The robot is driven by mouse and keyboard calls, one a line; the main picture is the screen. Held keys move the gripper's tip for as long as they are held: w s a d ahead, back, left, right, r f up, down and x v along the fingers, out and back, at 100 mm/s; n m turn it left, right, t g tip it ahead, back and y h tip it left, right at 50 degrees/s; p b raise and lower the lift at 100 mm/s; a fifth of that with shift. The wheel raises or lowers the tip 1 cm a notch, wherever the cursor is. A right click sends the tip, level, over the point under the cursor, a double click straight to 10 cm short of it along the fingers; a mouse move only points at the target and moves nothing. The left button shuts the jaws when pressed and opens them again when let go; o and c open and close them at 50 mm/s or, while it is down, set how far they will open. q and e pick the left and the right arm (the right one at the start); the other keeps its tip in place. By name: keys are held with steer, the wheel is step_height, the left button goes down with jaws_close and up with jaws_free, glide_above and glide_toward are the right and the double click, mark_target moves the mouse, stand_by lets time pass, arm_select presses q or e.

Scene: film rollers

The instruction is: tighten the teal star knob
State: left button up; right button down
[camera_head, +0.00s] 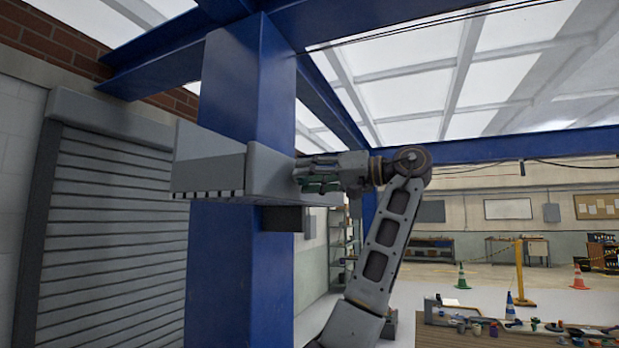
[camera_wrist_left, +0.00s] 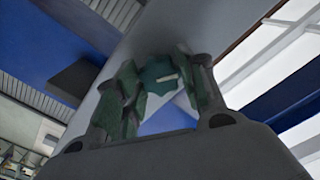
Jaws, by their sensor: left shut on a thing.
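The teal star knob (camera_wrist_left: 158,76) shows in the left wrist view, between the two green finger pads of my left gripper (camera_wrist_left: 163,88). The pads are shut on it from both sides. A pale mark lies across its face. In the head view my left gripper (camera_head: 308,177) reaches the right side of a grey box-shaped housing (camera_head: 262,172) from the right. I cannot make out the knob there; the fingers hide it. The right gripper is not in view.
The grey housing sits against a blue column (camera_head: 235,85). Blue beams cross overhead. A roller shutter (camera_head: 105,230) is at the left. A table (camera_head: 470,338) with small coloured items, traffic cones and a yellow post (camera_head: 520,270) stand at the lower right.

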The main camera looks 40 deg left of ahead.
arm_select(q)
steer(key=shift+m, duration=5.4)
steer(key=o, duration=1)
steer(key=shift+w, duration=0.1)
steer(key=shift+d, duration=0.15)
steer(key=v, duration=1.2)
